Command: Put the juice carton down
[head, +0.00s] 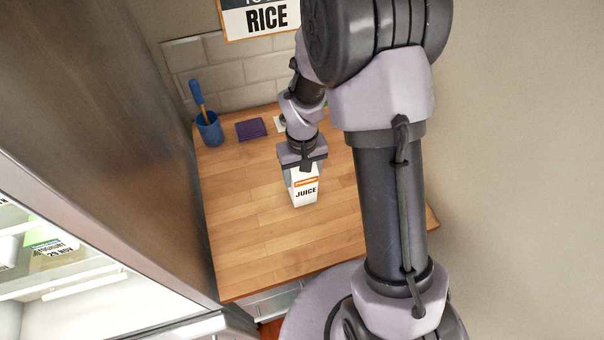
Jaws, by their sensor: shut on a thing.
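The juice carton (305,192) is white with an orange band and the word JUICE on its front. It is upright in the head view, at the middle of the wooden counter (250,245). My gripper (303,170) is shut on the top of the carton from above. The carton's base is on or just above the counter; I cannot tell which. My gripper hides the carton's top, and my arm covers the counter's right part.
A blue cup (209,129) with a utensil stands at the back left, beside a folded purple cloth (251,129). A small, partly hidden item lies behind my gripper. An open fridge (60,265) is at left. The counter's front and left are clear.

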